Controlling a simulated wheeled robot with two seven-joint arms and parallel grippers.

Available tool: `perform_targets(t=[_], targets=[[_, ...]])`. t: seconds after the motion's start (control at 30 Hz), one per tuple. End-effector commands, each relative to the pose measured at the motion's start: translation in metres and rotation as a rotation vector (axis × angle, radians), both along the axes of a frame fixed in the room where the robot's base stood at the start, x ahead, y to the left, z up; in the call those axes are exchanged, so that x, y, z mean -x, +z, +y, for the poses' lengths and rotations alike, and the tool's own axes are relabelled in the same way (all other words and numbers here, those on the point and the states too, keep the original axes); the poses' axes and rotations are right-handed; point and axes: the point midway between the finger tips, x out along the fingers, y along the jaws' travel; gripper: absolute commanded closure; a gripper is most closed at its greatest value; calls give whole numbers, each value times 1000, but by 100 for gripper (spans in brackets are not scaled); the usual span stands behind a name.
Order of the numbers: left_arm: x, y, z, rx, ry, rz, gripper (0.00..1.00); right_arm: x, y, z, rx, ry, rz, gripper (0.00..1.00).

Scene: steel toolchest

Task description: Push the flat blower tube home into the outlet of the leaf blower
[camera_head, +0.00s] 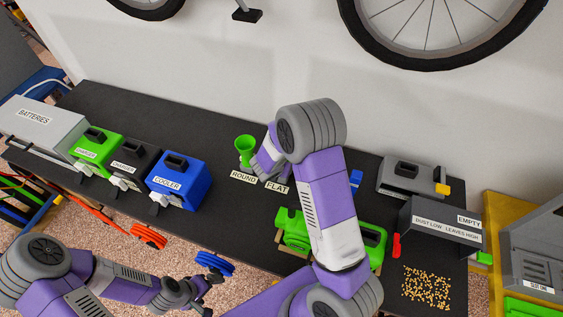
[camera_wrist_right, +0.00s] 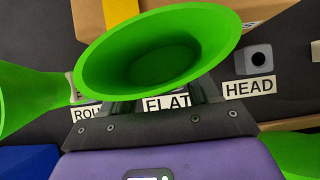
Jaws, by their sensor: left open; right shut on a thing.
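The flat blower tube (camera_wrist_right: 160,60), green with a wide flared mouth, fills the top of the right wrist view above the FLAT label. My right gripper (camera_wrist_right: 162,103) is shut on it. In the head view my right arm hides this tube. The green leaf blower (camera_head: 293,231) lies on the bench, its middle covered by my right arm. Its outlet cannot be made out. The tube is apart from the blower, near the bench labels. My left gripper (camera_head: 203,296) is open and empty, low in front of the bench.
A green round tube (camera_head: 245,148) stands by the ROUND label. Green and black chargers, a blue cooler (camera_head: 178,180) and a batteries box stand left. A grey bin (camera_head: 437,229), red-handled tool and spilled pellets (camera_head: 427,287) are right. Orange and blue coils hang at the front edge.

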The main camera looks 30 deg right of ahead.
Motion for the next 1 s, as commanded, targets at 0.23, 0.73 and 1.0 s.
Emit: perform_targets(t=[0.23, 0.73, 1.0], targets=[[0, 2, 0, 0, 0, 0, 8, 0, 3, 0, 0, 1, 0, 76], [0, 20, 0, 0, 0, 0, 8, 0, 27, 0, 0, 0, 0, 76], [0, 29, 0, 0, 0, 0, 8, 0, 39, 0, 0, 1, 0, 76]])
